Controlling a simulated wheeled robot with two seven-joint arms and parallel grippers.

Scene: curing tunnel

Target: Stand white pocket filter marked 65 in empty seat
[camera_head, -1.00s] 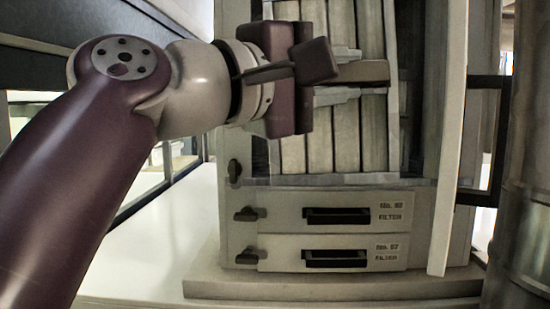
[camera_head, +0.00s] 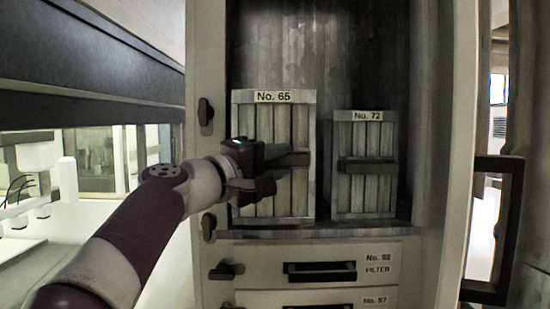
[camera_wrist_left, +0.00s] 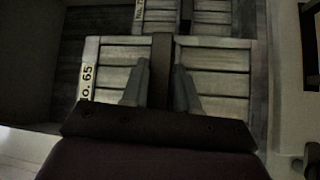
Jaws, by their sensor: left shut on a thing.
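The white pocket filter marked 65 (camera_head: 270,113) stands upright in the left part of the open cabinet bay, its label at the top. It also shows in the left wrist view (camera_wrist_left: 115,70), turned sideways, with the label at the left. My left gripper (camera_head: 292,160) is at the filter's front, its fingers shut on the bar across the middle (camera_wrist_left: 161,75). The gripper and wrist hide the filter's lower left front. My right gripper is in neither view.
A smaller filter marked 72 (camera_head: 365,190) stands to the right, with a narrow gap between the two. Drawers (camera_head: 375,250) lie below the bay's ledge. The open door with a dark handle frame (camera_head: 511,225) is at the right. Dark latches (camera_head: 206,112) line the left post.

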